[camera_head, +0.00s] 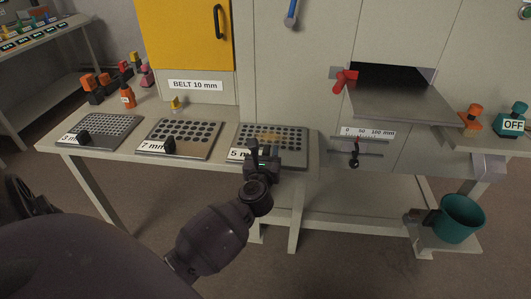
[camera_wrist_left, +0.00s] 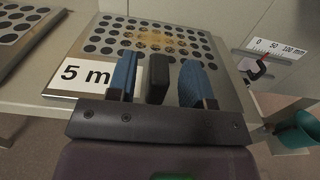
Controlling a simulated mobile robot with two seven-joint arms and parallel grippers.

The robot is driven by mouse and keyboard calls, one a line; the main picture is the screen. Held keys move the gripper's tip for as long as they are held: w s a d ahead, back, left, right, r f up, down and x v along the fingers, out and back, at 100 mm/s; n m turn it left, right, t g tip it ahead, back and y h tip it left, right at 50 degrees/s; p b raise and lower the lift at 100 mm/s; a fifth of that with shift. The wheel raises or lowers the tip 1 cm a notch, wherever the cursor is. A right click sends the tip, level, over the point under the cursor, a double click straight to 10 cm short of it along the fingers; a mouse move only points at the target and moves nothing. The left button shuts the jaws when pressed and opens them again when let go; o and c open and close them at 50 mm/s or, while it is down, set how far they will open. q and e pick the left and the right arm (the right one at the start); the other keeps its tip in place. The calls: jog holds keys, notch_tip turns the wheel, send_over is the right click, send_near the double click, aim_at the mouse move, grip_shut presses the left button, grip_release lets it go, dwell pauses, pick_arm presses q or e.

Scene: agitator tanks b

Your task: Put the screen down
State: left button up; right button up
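The 5 mm screen (camera_head: 300,143), a grey plate with round dark holes and a yellowish smear, lies at the right end of the table; it also shows in the left wrist view (camera_wrist_left: 222,75). A black handle (camera_wrist_left: 158,78) stands at its front edge beside the "5 m" label. My left gripper (camera_head: 262,150) is at that front edge. In the left wrist view its blue fingers (camera_wrist_left: 160,82) stand either side of the handle, with a visible gap on each side. The 7 mm screen (camera_head: 213,128) and a finer screen (camera_head: 78,145) lie further left. My right gripper is not in view.
The table (camera_head: 120,153) carries an orange bottle (camera_head: 127,98) and a small yellow piece (camera_head: 175,103). To the right are a grey cabinet with a red handle (camera_head: 345,80), a metal shelf plate (camera_head: 405,104), a scale (camera_head: 368,133) and a teal bucket (camera_head: 458,220).

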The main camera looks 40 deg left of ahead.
pick_arm(q)
jog(key=shift+r, duration=0.2)
jog(key=s+d+m+t+h, duration=0.4)
jog(key=s+d+m, duration=0.6)
jog(key=s+m, duration=0.4)
jog(key=s+d+f+m+g+h, duration=0.1)
jog(key=s+f+m+g, duration=0.3)
jog(key=m, duration=1)
jog(key=s+d+f+m+g+h, duration=0.1)
jog(key=s+f+m+g+h, duration=0.3)
jog(key=s+f+m, duration=0.7)
jog(key=shift+d+f+m+g+p, duration=0.2)
jog(key=shift+m+g+p, duration=0.2)
jog(key=shift+m, duration=1.9)
jog(key=shift+r, duration=0.1)
